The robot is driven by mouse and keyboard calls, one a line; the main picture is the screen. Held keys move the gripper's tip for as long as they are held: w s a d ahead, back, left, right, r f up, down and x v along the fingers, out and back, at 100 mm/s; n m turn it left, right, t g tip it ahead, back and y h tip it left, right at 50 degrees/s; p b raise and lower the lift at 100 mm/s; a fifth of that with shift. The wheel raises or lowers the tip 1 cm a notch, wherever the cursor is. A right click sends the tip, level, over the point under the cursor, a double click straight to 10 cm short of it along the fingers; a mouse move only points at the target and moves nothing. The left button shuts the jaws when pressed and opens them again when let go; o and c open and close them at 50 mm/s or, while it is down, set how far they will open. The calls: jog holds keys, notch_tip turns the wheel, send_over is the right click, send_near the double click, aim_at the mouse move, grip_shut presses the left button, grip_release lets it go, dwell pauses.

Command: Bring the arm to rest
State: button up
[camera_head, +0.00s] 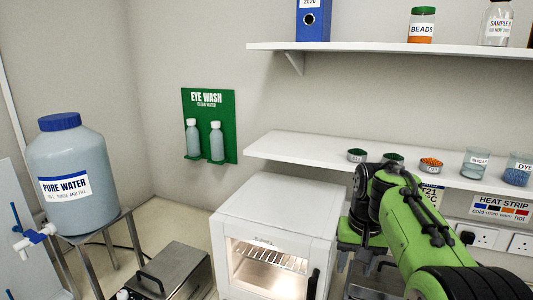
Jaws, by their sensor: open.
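My green and black arm (415,222) reaches in from the lower right corner and bends down at the wrist. My gripper (362,262) points downward just right of the white oven (273,213). Its jaws are open, and I see nothing held between them. What lies below the fingertips is partly hidden by the arm.
The lower shelf (300,147) carries small pots and jars close behind my wrist. A large water jug (70,160) stands on a metal stand at left. A metal box (175,272) with a handle sits left of the oven. An eye wash board (222,125) hangs on the wall.

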jog(key=s+a+n+t+b, duration=0.1)
jog(key=s+a+t+b, duration=0.15)
jog(key=s, duration=1.25)
jog(key=s+a+f+n+t+b, duration=0.1)
jog(key=s+f+t, duration=0.1)
jog(key=s+f, duration=0.5)
jog(key=s, duration=0.3)
jog(key=shift+s+b, duration=0.25)
jog(key=shift+b, duration=0.05)
jog(key=shift+a, duration=0.1)
